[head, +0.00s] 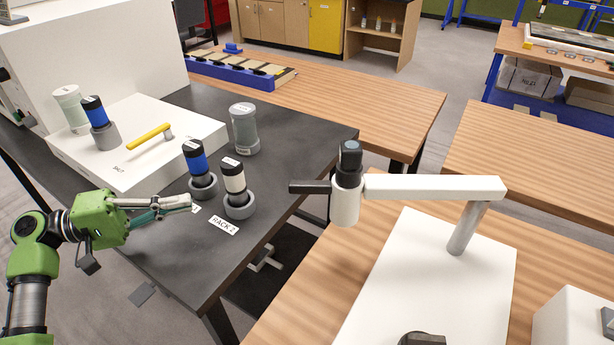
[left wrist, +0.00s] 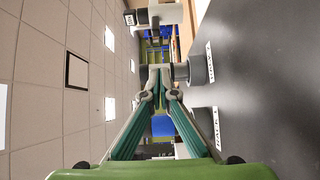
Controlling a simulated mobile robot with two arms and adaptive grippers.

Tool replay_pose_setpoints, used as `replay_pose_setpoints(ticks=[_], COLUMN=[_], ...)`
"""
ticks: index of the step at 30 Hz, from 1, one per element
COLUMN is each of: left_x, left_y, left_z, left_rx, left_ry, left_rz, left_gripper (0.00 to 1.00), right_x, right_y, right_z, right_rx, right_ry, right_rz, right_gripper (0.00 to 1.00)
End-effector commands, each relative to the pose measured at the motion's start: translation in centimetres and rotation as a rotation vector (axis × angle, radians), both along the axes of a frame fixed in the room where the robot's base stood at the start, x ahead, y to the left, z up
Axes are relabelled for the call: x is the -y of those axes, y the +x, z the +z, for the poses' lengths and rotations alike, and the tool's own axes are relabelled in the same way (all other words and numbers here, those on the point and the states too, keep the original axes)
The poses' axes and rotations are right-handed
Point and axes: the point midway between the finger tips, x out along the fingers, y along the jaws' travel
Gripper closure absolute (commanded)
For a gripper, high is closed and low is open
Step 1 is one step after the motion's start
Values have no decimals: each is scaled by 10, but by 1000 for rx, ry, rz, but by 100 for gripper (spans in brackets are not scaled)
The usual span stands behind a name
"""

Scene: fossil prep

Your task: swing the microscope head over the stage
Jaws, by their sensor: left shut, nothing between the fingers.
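The microscope head (head: 345,200) is a white cylinder with a dark top and a dark bar pointing left. It hangs at the left end of a white boom (head: 430,187), carried by a grey post (head: 466,230) on a white base plate (head: 430,275). The head is out past the base's left edge. A dark block (head: 422,339) shows at the bottom edge; I cannot tell whether it is the stage. My left gripper (head: 188,203) is shut and empty beside the bottles, well left of the head. Its closed fingers show in the left wrist view (left wrist: 157,78). My right gripper is out of view.
A grey jar (head: 244,130) stands behind. A white platform (head: 200,140) holds a yellow-handled tool (head: 148,137) and more bottles.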

Motion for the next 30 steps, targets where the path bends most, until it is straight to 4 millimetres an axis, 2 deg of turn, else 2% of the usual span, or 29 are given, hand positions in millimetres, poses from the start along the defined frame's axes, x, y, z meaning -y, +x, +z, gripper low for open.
replay_pose_setpoints(ticks=[4,10,14,22,30], left_x=[0,1,11,61,119], left_y=[0,0,3,16,33], left_z=[0,0,2,4,4], left_rx=[-1,-1,-1,0,-1], left_ry=[-1,-1,-3,-4,-4], left_rz=[1,1,0,-3,-1], left_gripper=[100,100,100,100,100], right_x=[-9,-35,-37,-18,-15], right_y=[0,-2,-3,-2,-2], right_z=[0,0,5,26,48], right_rx=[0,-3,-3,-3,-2], right_ry=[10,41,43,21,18], right_rz=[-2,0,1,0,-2], right_gripper=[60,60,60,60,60])
